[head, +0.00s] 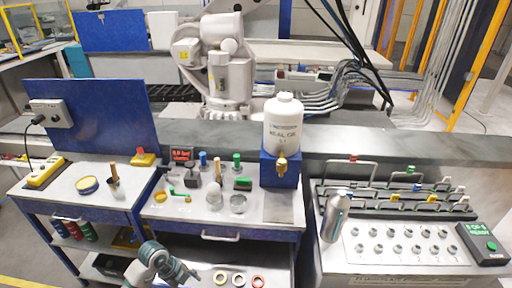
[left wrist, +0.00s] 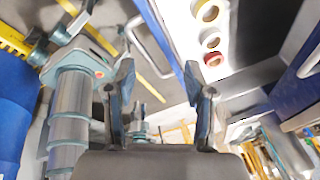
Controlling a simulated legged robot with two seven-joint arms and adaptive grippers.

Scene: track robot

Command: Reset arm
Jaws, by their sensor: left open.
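My left gripper (left wrist: 157,75) shows in the left wrist view with its two fingers spread apart and nothing between them. In the head view my left arm comes up at the bottom edge, with the gripper (head: 172,266) low in front of the workbench, left of several rings. The fingertips are too small to make out there. My right gripper is in neither view.
Rings (head: 239,279) lie on a lower surface and also show in the left wrist view (left wrist: 211,38). The bench (head: 215,222) above holds a white bottle (head: 284,125) on a blue block and small tools. A silver canister (head: 335,216) stands by the right panel (head: 400,262).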

